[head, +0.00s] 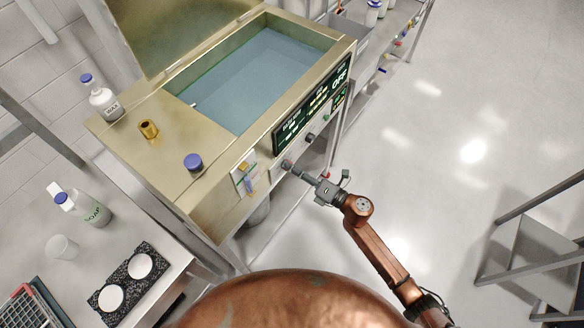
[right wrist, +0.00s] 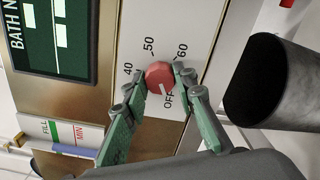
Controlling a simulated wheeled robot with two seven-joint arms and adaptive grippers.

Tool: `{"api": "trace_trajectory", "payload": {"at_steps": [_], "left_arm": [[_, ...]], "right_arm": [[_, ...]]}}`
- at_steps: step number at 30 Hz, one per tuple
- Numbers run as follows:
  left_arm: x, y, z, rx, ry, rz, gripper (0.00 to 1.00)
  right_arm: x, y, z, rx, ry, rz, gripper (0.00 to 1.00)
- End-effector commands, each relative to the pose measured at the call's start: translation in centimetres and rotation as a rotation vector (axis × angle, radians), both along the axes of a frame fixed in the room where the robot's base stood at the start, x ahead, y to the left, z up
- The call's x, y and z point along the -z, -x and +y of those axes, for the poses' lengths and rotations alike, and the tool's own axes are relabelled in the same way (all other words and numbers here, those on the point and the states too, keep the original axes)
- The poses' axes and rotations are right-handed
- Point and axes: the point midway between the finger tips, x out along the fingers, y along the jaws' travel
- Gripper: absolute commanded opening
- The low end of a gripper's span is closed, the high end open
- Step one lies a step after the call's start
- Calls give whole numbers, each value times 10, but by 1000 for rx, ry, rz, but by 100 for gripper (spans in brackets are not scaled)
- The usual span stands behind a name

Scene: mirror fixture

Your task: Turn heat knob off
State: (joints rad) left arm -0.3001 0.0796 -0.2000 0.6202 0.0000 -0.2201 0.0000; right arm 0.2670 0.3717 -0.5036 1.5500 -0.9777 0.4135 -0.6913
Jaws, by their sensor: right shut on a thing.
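The heat knob (right wrist: 159,77) is a round red knob on the pale front panel of the bath, with 40, 50, 60 and OFF printed around it. A white mark on its face lies on the side toward OFF. My right gripper (right wrist: 160,80) is shut on the knob, one green-grey finger on each side. In the head view the right gripper (head: 291,167) reaches the panel from the right, and its fingertips largely cover the knob. My left gripper is not in view.
The brass-coloured bath (head: 150,170) holds blue liquid, its lid raised. A display (head: 312,103) shows OFF at its right end. A dark cylindrical knob (right wrist: 270,80) juts out beside my right fingers.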

Motion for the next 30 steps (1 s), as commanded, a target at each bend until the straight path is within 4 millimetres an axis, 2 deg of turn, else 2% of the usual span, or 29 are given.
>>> {"api": "trace_trajectory", "payload": {"at_steps": [11,12,18,26,30], "left_arm": [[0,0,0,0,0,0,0],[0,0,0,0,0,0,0],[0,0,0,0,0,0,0],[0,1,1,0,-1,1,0],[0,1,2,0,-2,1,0]], "right_arm": [[2,0,-1,2,6,-2,1],[2,0,-1,1,5,-2,28],[1,0,0,1,4,-2,42],[0,0,0,0,2,-2,43],[1,4,-6,0,3,-3,43]]}}
